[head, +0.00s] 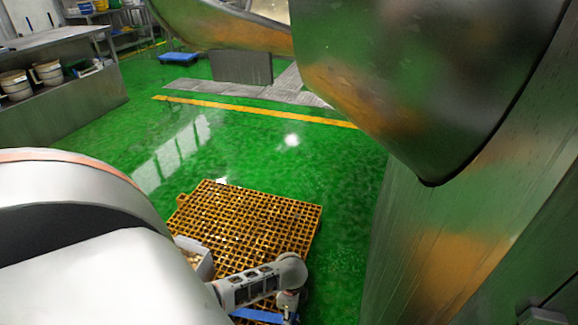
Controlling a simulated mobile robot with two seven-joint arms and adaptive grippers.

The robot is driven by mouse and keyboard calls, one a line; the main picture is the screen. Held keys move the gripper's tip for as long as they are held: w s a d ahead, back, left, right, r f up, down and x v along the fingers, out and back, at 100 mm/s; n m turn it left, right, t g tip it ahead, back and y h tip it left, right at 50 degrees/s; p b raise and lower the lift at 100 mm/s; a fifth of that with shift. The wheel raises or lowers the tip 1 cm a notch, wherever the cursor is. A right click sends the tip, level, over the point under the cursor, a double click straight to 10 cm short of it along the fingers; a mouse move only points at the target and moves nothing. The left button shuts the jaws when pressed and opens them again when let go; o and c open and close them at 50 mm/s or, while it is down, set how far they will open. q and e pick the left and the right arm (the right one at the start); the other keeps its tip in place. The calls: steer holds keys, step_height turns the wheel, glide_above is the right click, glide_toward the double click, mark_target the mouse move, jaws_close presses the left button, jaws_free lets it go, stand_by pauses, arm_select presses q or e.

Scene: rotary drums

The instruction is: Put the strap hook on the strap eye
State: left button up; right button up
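I cannot make out the strap hook or the strap eye in the head view. My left arm comes in from the left, and its far part bends down at the bottom middle, over the yellow grating. The fingers at its end cannot be made out at the lower edge. A blue flat strip (258,315) shows beside that end, partly cut off by the frame; I cannot tell what it belongs to. My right gripper is not in view.
A large shiny metal drum body (420,80) and metal panel (430,250) fill the right side. A metal bench (60,65) stands far left.

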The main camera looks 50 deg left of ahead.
arm_select(q)
steer(key=f, duration=0.1)
steer(key=s+f+b, duration=0.1)
steer(key=s+f, duration=0.1)
steer(key=f, duration=0.1)
steer(key=shift+a, duration=0.25)
steer(key=f+b, duration=0.5)
steer(key=f, duration=0.3)
steer(key=f+b, duration=0.4)
steer(key=f, duration=0.5)
steer(key=shift+s+b, duration=0.2)
steer(key=shift+b, duration=0.2)
steer(key=shift+w+f+b, duration=0.25)
steer(key=shift+f+b, duration=0.05)
steer(key=shift+f, duration=0.15)
steer(key=shift+w+r, duration=0.25)
steer(key=shift+r, duration=0.05)
steer(key=shift+c, duration=0.8)
steer(key=shift+f, duration=0.25)
steer(key=o, duration=1.4)
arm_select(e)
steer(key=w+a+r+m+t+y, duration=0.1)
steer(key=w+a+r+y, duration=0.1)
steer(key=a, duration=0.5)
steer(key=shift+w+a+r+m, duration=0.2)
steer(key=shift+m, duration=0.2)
